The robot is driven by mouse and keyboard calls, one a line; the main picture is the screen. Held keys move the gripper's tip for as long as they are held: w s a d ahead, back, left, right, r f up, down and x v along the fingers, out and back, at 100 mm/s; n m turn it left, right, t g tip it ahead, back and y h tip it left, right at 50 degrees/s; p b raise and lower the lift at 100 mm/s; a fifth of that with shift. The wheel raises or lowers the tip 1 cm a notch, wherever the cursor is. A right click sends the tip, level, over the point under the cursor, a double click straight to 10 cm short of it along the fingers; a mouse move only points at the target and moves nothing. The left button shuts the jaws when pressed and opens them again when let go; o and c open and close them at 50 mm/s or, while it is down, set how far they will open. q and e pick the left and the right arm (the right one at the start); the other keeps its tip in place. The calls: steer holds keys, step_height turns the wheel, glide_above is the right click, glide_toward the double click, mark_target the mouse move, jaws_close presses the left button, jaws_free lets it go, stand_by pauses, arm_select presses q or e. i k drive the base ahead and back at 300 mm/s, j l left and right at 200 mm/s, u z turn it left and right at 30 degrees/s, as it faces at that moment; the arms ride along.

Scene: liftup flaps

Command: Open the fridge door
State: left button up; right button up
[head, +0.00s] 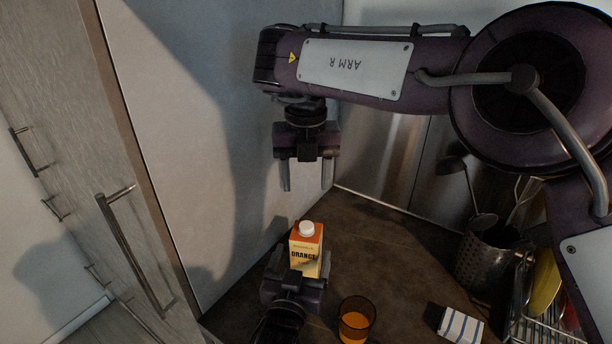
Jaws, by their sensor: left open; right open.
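A tall wood-grain door (125,150), which appears to be the fridge door, stands at the left of the head view. It carries a long metal bar handle (132,250) and looks shut. My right gripper (306,178) is open and empty, its two fingers pointing down above the counter, well to the right of the handle. My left gripper (297,268) is low in the view, in front of the orange juice carton (307,242), also right of the handle. Its fingers are hard to make out. I cannot tell whether it touches the carton.
A glass of orange drink (356,320) and a striped block (460,325) are on the dark counter (395,250). A utensil holder (484,262) and dish rack (540,325) stand at the right. A pale side panel (200,130) separates the door from the counter.

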mark_target(55, 62)
steer(key=k+j, duration=0.15)
steer(key=k, duration=0.35)
steer(key=k+j, duration=0.15)
steer(key=k, duration=0.35)
